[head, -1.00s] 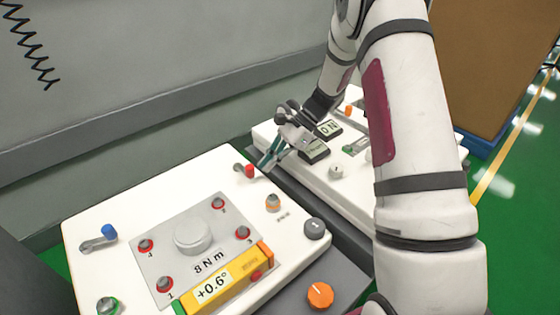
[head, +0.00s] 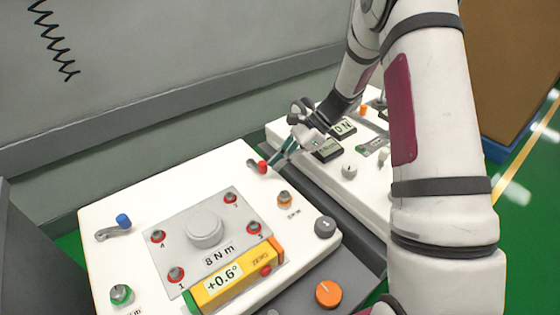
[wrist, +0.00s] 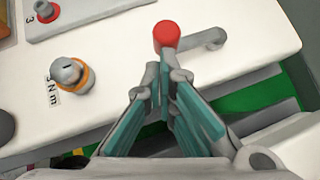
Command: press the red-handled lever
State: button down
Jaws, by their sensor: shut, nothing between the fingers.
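The red-handled lever (head: 262,167) is at the far right corner of the near white panel. In the wrist view its red knob (wrist: 167,36) stands just beyond my fingertips, with a grey lever arm (wrist: 205,41) running to the right. My gripper (head: 272,164) is shut and empty, and its teal fingers point down at the knob. In the wrist view the tips of my gripper (wrist: 165,62) are right at the knob's near side. I cannot tell whether they touch it.
A blue-handled lever (head: 122,222) is at the panel's left. A grey plate (head: 196,240) with several red-ringed bolts and a yellow angle gauge (head: 240,283) fill the middle. An orange-ringed knob (head: 284,198) sits near the right edge. A second white panel (head: 310,166) stands behind a gap.

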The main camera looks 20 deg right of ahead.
jog(key=shift+s+a, duration=0.1)
jog(key=shift+a, duration=0.05)
jog(key=shift+s+a+m+t, duration=0.35)
jog(key=shift+a+m+t, duration=0.2)
jog(key=shift+m, duration=0.2)
jog(key=shift+s+a+m+t, duration=0.35)
jog(key=shift+a+m+t, duration=0.15)
jog(key=shift+m, duration=0.25)
jog(key=a+m+t+b, duration=0.1)
jog(key=s+a+m+t+h, duration=0.1)
jog(key=shift+m+b, duration=0.4)
jog(key=shift+a+m+t+h+b, duration=0.25)
jog(key=shift+a+m+h+b, duration=0.05)
jog(key=shift+a, duration=0.1)
jog(key=shift+a+b, duration=0.5)
jog(key=shift+a, duration=0.6)
jog(key=shift+w+a+b, duration=0.2)
jog(key=shift+a, duration=0.55)
jog(key=shift+w+a+b, duration=0.15)
jog(key=shift+w+a, duration=0.05)
jog(key=shift+a, duration=0.5)
jog(key=shift+d, duration=0.1)
